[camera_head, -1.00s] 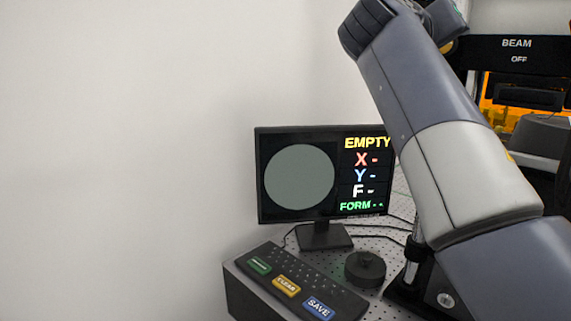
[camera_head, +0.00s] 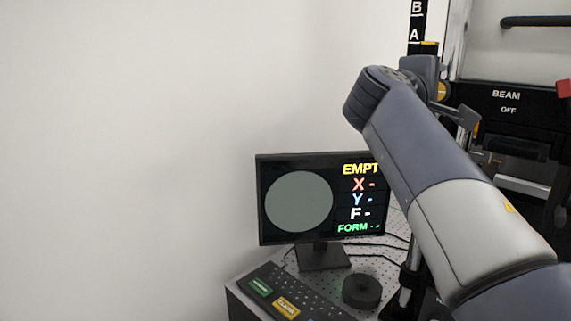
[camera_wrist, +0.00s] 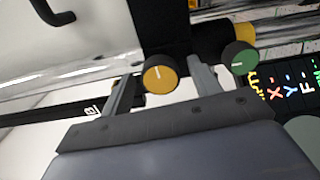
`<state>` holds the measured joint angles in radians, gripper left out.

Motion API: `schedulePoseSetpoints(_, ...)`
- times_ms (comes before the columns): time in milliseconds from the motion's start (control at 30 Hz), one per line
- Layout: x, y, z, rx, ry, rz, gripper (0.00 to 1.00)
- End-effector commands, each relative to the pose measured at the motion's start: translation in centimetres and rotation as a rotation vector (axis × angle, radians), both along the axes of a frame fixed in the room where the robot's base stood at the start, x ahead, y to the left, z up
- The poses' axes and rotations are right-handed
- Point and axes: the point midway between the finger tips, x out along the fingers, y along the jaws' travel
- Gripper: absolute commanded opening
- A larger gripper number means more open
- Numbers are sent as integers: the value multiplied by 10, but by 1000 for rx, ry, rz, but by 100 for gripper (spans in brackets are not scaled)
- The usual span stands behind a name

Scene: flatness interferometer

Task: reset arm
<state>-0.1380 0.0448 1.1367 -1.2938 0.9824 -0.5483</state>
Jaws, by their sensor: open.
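My arm crosses the right half of the head view. My gripper (camera_head: 476,136) is partly seen behind it, in front of the black instrument. In the wrist view my gripper (camera_wrist: 164,72) shows two grey fingers spread apart, with nothing held. An orange knob (camera_wrist: 160,74) with a white mark appears between the fingers; I cannot tell its distance from them. A green knob (camera_wrist: 239,57) appears right of the right finger. The monitor (camera_head: 258,200) shows a plain grey disc and the readouts X, Y, F and FORM; my arm covers the end of its top word.
A black panel reading BEAM OFF (camera_head: 507,102) is at the right, near my gripper. A dark bar handle (camera_head: 535,21) is above it. A keypad (camera_head: 318,308) and a round black puck (camera_head: 361,291) sit before the monitor. The left is bare wall.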

Motion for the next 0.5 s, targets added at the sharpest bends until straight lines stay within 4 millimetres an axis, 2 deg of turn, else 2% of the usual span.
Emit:
schedulePoseSetpoints(33,0,0,5,-35,37,1,59)
schedulePoseSetpoints(500,0,0,3,-320,322,0,59)
